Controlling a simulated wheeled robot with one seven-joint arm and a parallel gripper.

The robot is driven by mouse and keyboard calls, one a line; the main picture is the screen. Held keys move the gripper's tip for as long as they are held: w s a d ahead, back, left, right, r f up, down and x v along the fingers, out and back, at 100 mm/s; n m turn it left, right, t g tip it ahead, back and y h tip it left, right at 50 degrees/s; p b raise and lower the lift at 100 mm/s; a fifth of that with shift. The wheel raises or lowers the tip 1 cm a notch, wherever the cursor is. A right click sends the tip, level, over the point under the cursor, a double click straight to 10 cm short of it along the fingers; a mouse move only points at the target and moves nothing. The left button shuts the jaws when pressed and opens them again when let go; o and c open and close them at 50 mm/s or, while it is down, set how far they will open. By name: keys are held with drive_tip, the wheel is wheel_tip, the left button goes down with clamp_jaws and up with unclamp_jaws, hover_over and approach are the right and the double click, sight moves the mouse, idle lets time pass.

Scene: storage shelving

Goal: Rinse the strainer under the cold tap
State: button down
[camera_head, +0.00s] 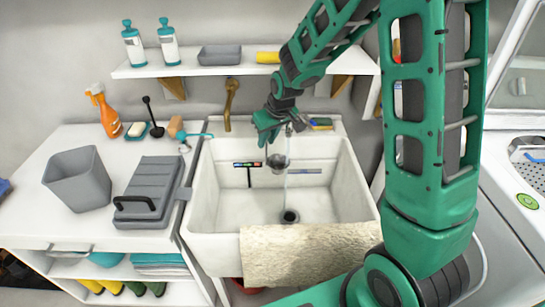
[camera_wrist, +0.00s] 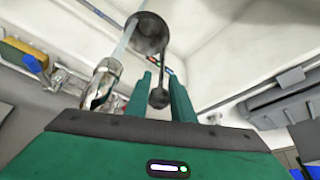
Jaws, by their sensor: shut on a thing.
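The strainer, a small grey metal bowl (camera_head: 278,162), hangs above the sink basin (camera_head: 215,200). In the wrist view its bowl (camera_wrist: 148,33) lies beyond my fingertips, with its handle running back between them. My gripper (camera_head: 268,139) points down over the back of the sink and is shut on the handle; its two green fingers (camera_wrist: 164,92) show in the wrist view. The chrome tap (camera_head: 297,121) is close beside my gripper and also shows in the wrist view (camera_wrist: 103,84). A thin water stream (camera_head: 286,188) falls at the bowl's right edge; I cannot tell whether it passes through or beside it.
A beige towel (camera_head: 305,252) hangs over the sink's front rim. The drain (camera_head: 290,216) is below. A grey bin (camera_head: 78,180) and grey case (camera_head: 148,188) stand on the left counter. A shelf (camera_head: 195,67) is above.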

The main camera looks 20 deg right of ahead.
drive_tip(key=shift+s+d, duration=0.35)
drive_tip(key=shift+d, duration=0.05)
drive_tip(key=shift+w+a, duration=0.1)
drive_tip(key=shift+w+a, duration=0.35)
drive_tip(key=shift+a, duration=0.1)
idle(0.3)
drive_tip(key=s+a, duration=0.5)
drive_tip(key=s, duration=0.1)
idle(0.7)
drive_tip(key=shift+a, duration=0.1)
idle(1.1)
drive_tip(key=s+a+r, duration=0.3)
drive_tip(key=r, duration=0.1)
drive_tip(key=shift+s+a, duration=0.2)
drive_tip(key=shift+s, duration=0.1)
idle(0.3)
idle(0.6)
